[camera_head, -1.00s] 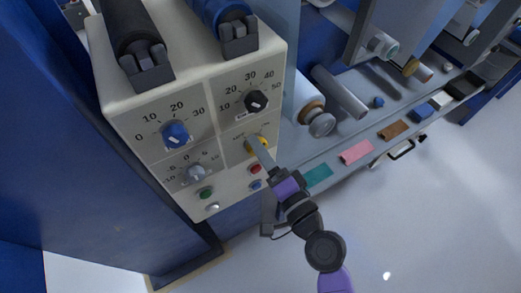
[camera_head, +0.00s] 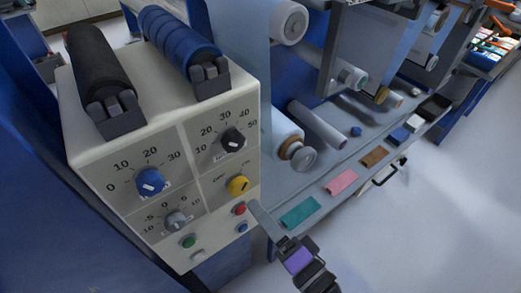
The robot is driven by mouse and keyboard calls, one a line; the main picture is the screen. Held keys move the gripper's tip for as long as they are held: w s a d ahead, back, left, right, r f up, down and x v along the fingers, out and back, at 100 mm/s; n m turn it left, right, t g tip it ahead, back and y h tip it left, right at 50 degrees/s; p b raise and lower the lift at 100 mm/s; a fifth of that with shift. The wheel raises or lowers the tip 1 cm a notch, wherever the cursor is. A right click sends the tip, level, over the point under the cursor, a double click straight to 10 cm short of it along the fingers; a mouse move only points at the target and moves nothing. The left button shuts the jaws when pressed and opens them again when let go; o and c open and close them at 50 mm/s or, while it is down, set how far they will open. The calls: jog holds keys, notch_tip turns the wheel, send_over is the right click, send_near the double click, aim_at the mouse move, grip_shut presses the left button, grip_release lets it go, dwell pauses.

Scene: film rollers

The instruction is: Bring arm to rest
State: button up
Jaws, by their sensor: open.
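A gap shows between the gripper and the yellow knob. I see nothing held in the fingers. Part of my arm (camera_head: 312,275) runs down out of the bottom of the picture.
A shelf (camera_head: 325,181) with a teal piece (camera_head: 299,212), a pink piece (camera_head: 341,182) and a brown piece (camera_head: 375,157) runs back to the right. Rollers (camera_head: 180,45) lie on top of the box. Open floor (camera_head: 430,220) lies to the lower right.

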jog(key=s+d+n+t+h, duration=0.1)
jog(key=s+d+n+h, duration=0.1)
jog(key=s+d+h, duration=0.35)
jog(key=s+d+n+t+h, duration=0.1)
jog(key=s+d+h, duration=0.1)
jog(key=d, duration=0.6)
jog(key=s+d+n+g+h, duration=0.1)
jog(key=s+d+n, duration=0.1)
jog(key=s, duration=0.7)
jog(key=s+d+n+g+h, duration=0.1)
jog(key=s+d+n, duration=0.1)
jog(key=s, duration=0.6)
jog(key=shift+s+d+r+n, duration=0.3)
jog(key=shift+s+d+n, duration=0.05)
jog(key=shift+n, duration=0.25)
jog(key=shift+h, duration=0.25)
